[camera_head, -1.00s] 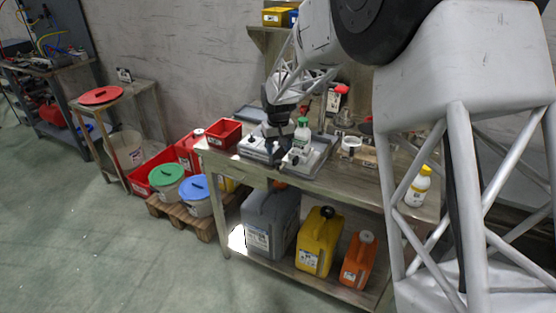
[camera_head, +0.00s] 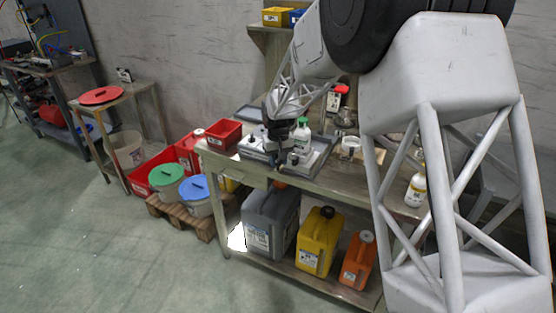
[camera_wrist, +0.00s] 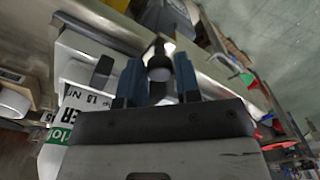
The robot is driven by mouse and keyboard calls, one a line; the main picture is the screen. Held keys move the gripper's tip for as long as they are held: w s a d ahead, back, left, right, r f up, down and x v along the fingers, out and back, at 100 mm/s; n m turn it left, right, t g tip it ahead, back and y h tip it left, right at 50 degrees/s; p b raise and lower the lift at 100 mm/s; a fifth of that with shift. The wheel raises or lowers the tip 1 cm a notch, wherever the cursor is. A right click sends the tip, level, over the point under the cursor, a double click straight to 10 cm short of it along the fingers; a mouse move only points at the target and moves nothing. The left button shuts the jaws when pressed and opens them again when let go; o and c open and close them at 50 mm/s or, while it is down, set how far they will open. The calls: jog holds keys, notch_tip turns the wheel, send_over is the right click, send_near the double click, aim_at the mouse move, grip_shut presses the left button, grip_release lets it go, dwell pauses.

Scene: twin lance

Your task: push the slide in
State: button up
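A pale grey, box-like fixture (camera_head: 250,148) sits in a grey tray (camera_head: 322,158) on the workbench. I cannot make out clearly which part of it is the slide or how far it stands out. In the wrist view, a shiny round metal knob (camera_wrist: 160,66) shows at a pale metal edge, between my two blue fingers. My gripper (camera_wrist: 157,78) looks open, with narrow gaps beside the knob; contact is unclear. In the head view my gripper (camera_head: 278,157) is low over the fixture's front right part and hides some of it.
A white bottle with a green cap (camera_head: 303,133) stands right beside my gripper; its label (camera_wrist: 75,110) is close in the wrist view. A red bin (camera_head: 224,133) is left of the fixture. A white cup (camera_head: 350,146) stands to the right. Jerrycans (camera_head: 318,245) fill the lower shelf.

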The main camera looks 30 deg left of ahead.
grip_shut()
jog(key=shift+w, duration=0.1)
jog(key=w, duration=1.1)
jog(key=shift+w+r, duration=0.1)
jog(key=shift+w, duration=0.25)
jog(key=shift+o, duration=2.3)
grip_release()
notch_tip(320, 180, up, 8)
